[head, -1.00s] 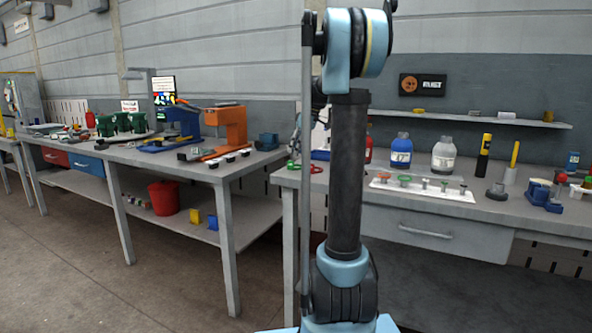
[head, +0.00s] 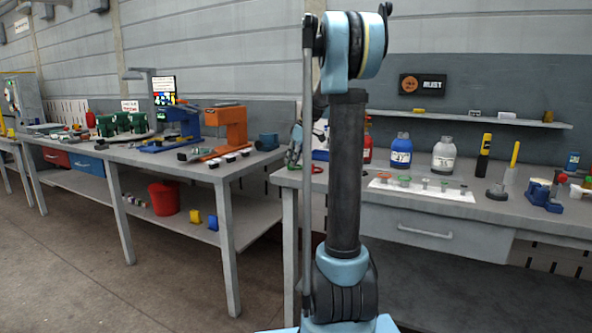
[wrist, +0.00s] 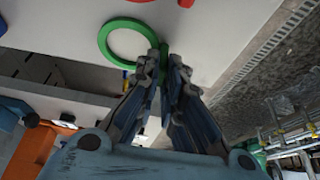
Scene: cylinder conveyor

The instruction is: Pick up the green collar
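The green collar (wrist: 103,37) is a ring lying on a pale surface at the top of the wrist view, left of my fingertips. My gripper (wrist: 164,62) has its two fingertips close together at the ring's right edge. A narrow green strip shows in the slim gap between them. I cannot tell whether the fingers press on it. In the head view my gripper (head: 295,152) is low at the left end of the right bench, partly hidden by my arm.
A left bench (head: 190,170) carries an orange machine (head: 232,122). A gap separates the benches.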

